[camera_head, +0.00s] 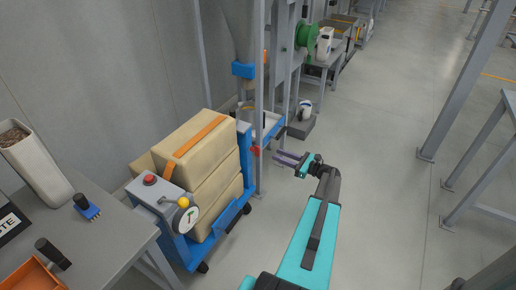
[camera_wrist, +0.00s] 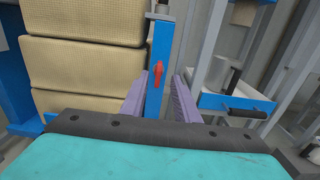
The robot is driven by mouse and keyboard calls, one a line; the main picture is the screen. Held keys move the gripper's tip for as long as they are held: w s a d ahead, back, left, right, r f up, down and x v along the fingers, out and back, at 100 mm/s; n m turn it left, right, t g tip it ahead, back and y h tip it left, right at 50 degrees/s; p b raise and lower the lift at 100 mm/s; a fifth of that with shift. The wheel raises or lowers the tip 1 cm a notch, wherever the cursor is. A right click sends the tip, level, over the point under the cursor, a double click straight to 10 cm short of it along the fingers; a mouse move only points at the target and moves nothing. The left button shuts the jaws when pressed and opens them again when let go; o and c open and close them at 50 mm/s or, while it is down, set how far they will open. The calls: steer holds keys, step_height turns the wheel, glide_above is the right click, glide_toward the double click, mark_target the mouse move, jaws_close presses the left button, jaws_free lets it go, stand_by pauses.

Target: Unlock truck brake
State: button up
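The truck (camera_head: 226,217) is a blue wheeled cart stacked with tan sacks, left of centre in the head view. A small red lever (camera_head: 255,150) sits on its blue post, probably the brake. In the wrist view the red lever (camera_wrist: 155,75) stands nearly upright on the blue post (camera_wrist: 157,45). My gripper (camera_head: 288,158) has purple fingers, is open and empty, and points left toward the post. In the wrist view my gripper (camera_wrist: 158,98) has its fingers on either side of the post in the picture, with the lever beyond them. Contact cannot be made out.
A grey box (camera_head: 158,193) with a red button and a yellow-knobbed dial stands in front of the sacks. A grey table (camera_head: 110,240) is at the left front. A grey upright (camera_head: 259,90) rises close by the lever. The floor (camera_head: 380,170) to the right is clear.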

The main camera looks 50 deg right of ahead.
mark_target(259, 148)
steer(key=x, duration=1.2)
steer(key=shift+w+a, duration=0.1)
steer(key=shift+w, duration=0.15)
jaws_close()
